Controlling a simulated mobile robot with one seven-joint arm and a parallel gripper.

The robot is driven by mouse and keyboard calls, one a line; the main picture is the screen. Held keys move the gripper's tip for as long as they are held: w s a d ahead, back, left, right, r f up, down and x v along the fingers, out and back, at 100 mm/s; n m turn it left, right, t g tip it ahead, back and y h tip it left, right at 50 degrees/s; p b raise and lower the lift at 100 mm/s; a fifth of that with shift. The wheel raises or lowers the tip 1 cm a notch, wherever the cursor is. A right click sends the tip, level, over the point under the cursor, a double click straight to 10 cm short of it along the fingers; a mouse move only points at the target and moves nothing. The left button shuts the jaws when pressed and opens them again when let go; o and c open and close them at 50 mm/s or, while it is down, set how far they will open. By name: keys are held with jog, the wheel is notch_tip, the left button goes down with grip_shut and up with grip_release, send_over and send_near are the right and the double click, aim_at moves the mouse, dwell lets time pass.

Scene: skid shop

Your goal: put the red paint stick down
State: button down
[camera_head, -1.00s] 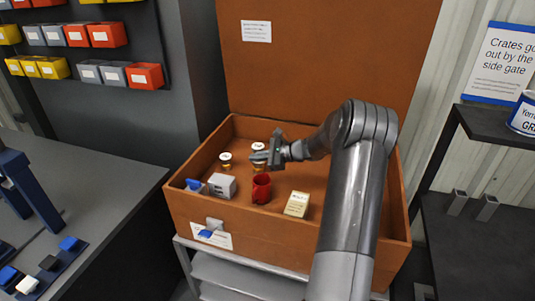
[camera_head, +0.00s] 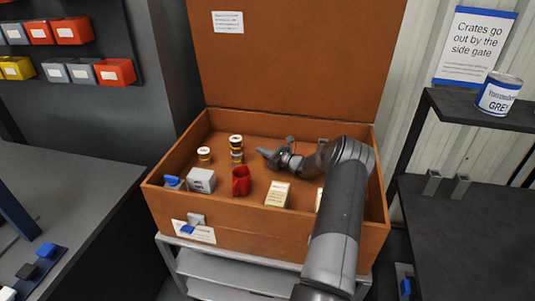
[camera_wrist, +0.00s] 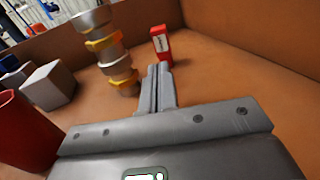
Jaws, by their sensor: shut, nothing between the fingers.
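A small upright red piece with a white label (camera_wrist: 162,46) stands just beyond the fingertips in the wrist view. It may be the red paint stick, but I cannot tell for sure. I cannot make it out in the head view, where it may be hidden by the jars or my gripper. Whether the fingertips touch it is unclear.
Floor between mug and walls is partly clear.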

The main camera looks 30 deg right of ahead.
jog(key=x, duration=0.8)
jog(key=shift+w+a, duration=0.15)
jog(key=shift+w, duration=0.15)
jog(key=shift+x, duration=1.1)
jog(key=shift+s, duration=0.1)
